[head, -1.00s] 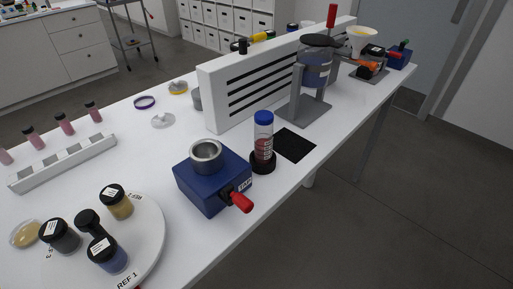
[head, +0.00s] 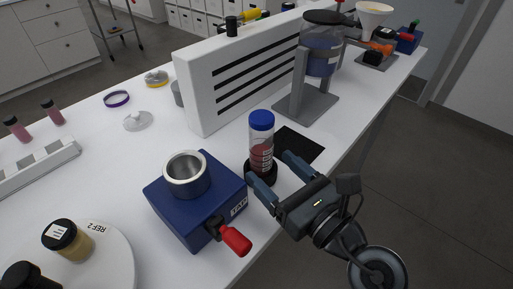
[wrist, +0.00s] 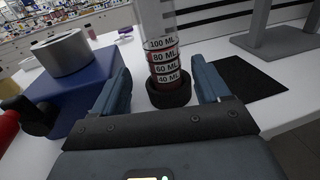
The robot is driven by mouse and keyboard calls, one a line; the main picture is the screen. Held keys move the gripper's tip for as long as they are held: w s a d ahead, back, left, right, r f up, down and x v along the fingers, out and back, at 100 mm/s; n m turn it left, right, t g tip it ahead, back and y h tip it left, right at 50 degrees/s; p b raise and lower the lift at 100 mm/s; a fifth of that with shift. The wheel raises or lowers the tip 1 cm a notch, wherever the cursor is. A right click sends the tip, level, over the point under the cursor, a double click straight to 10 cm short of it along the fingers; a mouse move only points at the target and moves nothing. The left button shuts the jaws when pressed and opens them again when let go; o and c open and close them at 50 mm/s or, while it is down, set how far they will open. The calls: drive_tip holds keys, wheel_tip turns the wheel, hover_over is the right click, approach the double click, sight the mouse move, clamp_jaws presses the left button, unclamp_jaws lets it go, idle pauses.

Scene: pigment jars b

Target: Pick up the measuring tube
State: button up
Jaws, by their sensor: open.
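The measuring tube (head: 261,145) is clear with a blue cap and red contents. It stands upright in a black round base (head: 262,174) on the white table. In the wrist view the tube (wrist: 163,62) shows volume marks from 40 to 100 ML, and its top is cut off by the frame. My gripper (head: 268,170) is open, with one finger on each side of the tube at a low height. In the wrist view the gripper (wrist: 162,88) has the tube ahead, between its fingers, with gaps on both sides. The base (wrist: 169,93) is also visible there.
A blue box with a metal cup (head: 187,174) and a red-handled lever (head: 235,240) stands close left of the tube. A black mat (head: 298,146) lies to the right. A white slotted panel (head: 245,75) and a grey stand (head: 305,100) are behind.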

sight(269, 160)
drive_tip(key=x, duration=0.3)
drive_tip(key=p+x, duration=0.1)
drive_tip(key=x, duration=0.2)
drive_tip(key=shift+w+d+r, duration=0.2)
drive_tip(key=shift+r, duration=0.05)
drive_tip(key=shift+w+a, duration=0.4)
drive_tip(key=shift+f, duration=0.1)
drive_tip(key=c, duration=1.2)
drive_tip(key=shift+o, duration=0.2)
